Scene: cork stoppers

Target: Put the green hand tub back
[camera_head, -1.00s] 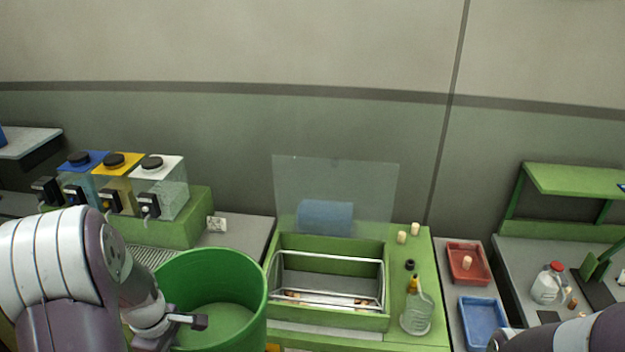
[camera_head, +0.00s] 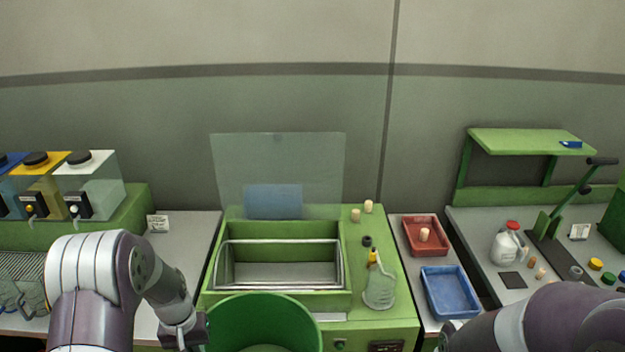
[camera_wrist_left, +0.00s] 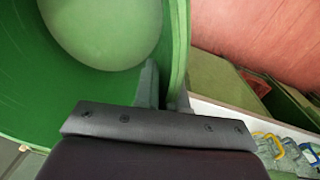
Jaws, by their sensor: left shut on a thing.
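The green hand tub (camera_head: 262,325) is a round, open green bucket at the bottom middle of the head view, in front of the green bench box. My left gripper (camera_head: 190,333) is at the tub's left side, shut on its rim. In the left wrist view the two fingers (camera_wrist_left: 165,88) pinch the green wall of the tub (camera_wrist_left: 60,75), one inside and one outside. The inside of the tub looks empty where I see it. Its lower part is cut off by the frame. My right arm shows at the lower right, but its gripper is out of view.
A green box with a metal rail frame (camera_head: 280,250) stands behind the tub under a clear raised panel. A glass jug (camera_head: 380,288) and pale corks (camera_head: 355,215) stand right of it. Red (camera_head: 425,248) and blue (camera_head: 448,310) trays lie further right. Jars with coloured lids stand left.

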